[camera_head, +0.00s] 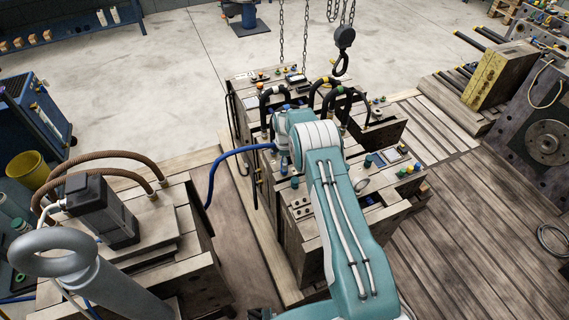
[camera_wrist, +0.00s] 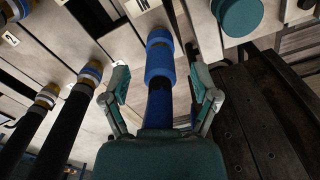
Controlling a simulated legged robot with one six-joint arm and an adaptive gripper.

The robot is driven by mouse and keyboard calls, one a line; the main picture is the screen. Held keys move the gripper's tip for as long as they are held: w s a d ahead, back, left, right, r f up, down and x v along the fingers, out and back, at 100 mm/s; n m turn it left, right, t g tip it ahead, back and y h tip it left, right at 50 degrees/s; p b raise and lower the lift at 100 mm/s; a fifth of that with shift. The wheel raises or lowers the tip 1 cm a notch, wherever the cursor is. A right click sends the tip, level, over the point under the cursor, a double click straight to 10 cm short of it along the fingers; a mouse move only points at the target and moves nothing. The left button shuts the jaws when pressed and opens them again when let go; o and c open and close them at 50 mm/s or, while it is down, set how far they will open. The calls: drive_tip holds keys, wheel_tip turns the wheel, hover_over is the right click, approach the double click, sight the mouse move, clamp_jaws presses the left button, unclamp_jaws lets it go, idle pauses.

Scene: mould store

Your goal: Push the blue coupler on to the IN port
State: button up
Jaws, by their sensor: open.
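In the wrist view the blue coupler (camera_wrist: 160,58) points away from me toward the pale mould face, with its blue hose (camera_wrist: 158,108) running back under my wrist. A plate with partly cut-off lettering (camera_wrist: 143,3) sits beside its far end. My gripper (camera_wrist: 160,84) is open, one finger on each side of the coupler and hose, with visible gaps. I cannot tell whether the coupler is seated on a port; its far end hides what lies there. In the head view the blue hose (camera_head: 228,158) loops from the left to beneath my wrist, where my arm mostly hides coupler and gripper.
Dark hoses with banded ends (camera_wrist: 88,73) stand close left of my gripper. A teal round cap (camera_wrist: 240,16) is at upper right. In the head view, black looped hoses (camera_head: 330,92) and a hanging chain hook (camera_head: 343,42) are just beyond my arm. Open floor lies behind.

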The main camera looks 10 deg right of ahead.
wheel_tip(320, 180, up, 10)
drive_tip(key=shift+r, duration=0.15)
idle(0.5)
drive_tip(key=shift+r, duration=0.3)
drive_tip(key=s+r+m+t, duration=0.1)
drive_tip(key=s+r+m, duration=0.2)
drive_tip(key=s+r, duration=0.5)
drive_tip(key=s+r+m+t, duration=0.1)
drive_tip(key=s+r+m, duration=0.15)
drive_tip(key=r, duration=0.85)
drive_tip(key=s+r+m+t, duration=0.1)
drive_tip(key=s+r+m, duration=0.1)
drive_tip(key=s+r, duration=0.6)
drive_tip(key=s+r+m+t, duration=0.1)
drive_tip(key=s+m, duration=0.3)
drive_tip(key=s, duration=0.8)
drive_tip(key=s+r+m+t, duration=0.1)
drive_tip(key=s+r+m, duration=0.3)
drive_tip(key=s, duration=0.8)
drive_tip(key=shift+s+a+t, duration=0.15)
drive_tip(key=shift+s+t, duration=0.15)
